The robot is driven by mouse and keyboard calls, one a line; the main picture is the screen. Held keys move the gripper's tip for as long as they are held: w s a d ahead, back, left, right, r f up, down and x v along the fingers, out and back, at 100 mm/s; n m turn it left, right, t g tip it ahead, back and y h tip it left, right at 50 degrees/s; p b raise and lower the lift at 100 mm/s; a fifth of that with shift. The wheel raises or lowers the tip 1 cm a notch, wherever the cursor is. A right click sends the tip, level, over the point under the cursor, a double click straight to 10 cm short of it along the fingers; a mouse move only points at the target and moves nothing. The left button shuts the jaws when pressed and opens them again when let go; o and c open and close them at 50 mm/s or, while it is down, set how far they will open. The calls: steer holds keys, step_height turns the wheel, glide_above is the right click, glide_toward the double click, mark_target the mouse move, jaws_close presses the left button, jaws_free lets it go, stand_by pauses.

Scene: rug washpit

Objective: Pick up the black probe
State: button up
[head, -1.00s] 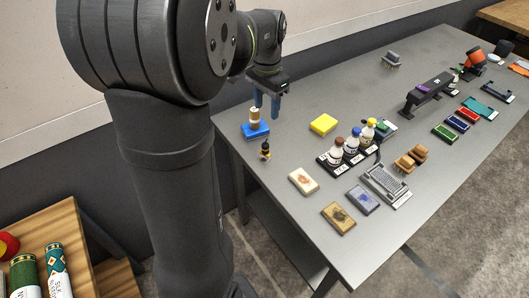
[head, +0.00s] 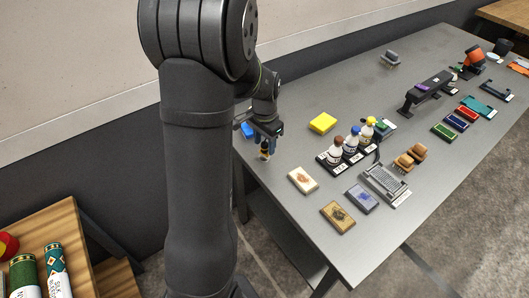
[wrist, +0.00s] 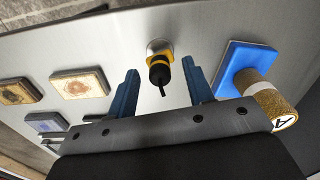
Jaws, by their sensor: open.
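The black probe (wrist: 161,73) has a yellow band and a thin dark tip. It stands on a small round metallic base on the table in the wrist view. In the head view the probe (head: 265,153) shows at the table's near left end, partly behind my gripper. My gripper (wrist: 158,66) is open, with one blue finger on each side of the probe in the picture. Neither finger visibly touches it, and the exact depth between them is hard to tell. In the head view my gripper (head: 262,147) is at the probe.
A blue block (wrist: 229,62) and a gold cylinder marked A (wrist: 267,100) are close to the right finger. A yellow block (head: 323,123), a rack of bottles (head: 336,164) and several sample tiles (head: 303,180) lie farther along the table (head: 290,152). The table's edge is near the probe.

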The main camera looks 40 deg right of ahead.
steer(key=shift+f, duration=0.35)
jaws_close()
steer(key=shift+r, duration=0.1)
